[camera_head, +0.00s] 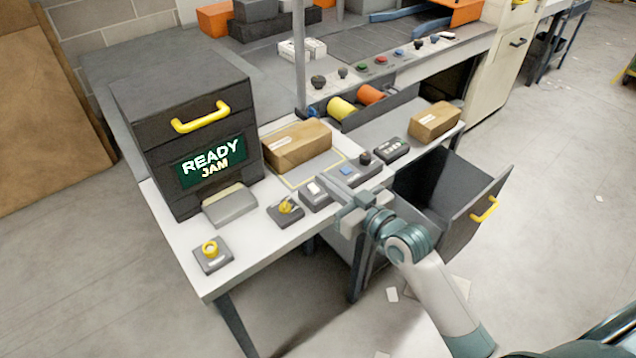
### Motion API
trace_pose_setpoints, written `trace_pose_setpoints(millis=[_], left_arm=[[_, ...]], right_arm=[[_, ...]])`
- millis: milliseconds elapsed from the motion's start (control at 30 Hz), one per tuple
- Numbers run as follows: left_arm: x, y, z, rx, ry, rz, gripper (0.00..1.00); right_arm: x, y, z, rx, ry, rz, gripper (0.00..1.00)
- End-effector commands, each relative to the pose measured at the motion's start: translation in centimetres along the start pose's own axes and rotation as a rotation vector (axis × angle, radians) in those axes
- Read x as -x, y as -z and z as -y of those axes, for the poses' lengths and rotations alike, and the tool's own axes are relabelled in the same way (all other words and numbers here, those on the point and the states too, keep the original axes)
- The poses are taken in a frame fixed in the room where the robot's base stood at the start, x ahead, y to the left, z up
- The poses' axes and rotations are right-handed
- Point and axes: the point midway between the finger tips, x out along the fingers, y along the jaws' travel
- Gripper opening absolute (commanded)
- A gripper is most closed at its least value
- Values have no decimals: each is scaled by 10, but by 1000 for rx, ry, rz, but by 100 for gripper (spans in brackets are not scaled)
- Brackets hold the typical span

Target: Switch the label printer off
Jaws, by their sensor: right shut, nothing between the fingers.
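The label printer (165,115) is a dark box at the left end of the white bench, with a yellow handle and a lit display (211,161) reading "READY" and "JAM". Along the bench's front edge are a yellow ring-like knob (211,250), a yellow rotary switch (288,207), a grey box with a white rocker (315,188) and a box with a blue button (346,170). My right gripper (327,184) is shut and empty, its tips close beside the white rocker; I cannot tell whether they touch. My left gripper is out of view.
Cardboard boxes stand on the bench, one (297,147) behind the controls and one (435,120) at the right. An open drawer (462,215) with a yellow handle juts out right of my arm. A conveyor (385,40) with buttons lies behind. Floor at left is clear.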

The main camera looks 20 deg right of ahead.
Motion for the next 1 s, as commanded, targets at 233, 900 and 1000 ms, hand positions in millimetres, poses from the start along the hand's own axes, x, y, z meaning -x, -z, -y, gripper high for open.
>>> trace_pose_setpoints(millis=[233,900,1000], left_arm=[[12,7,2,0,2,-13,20],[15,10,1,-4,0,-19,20],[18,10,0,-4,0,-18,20]], right_arm=[[-32,-13,0,-1,1,5,0],[-38,-39,0,0,0,1,0],[-38,-38,0,0,0,5,0]])
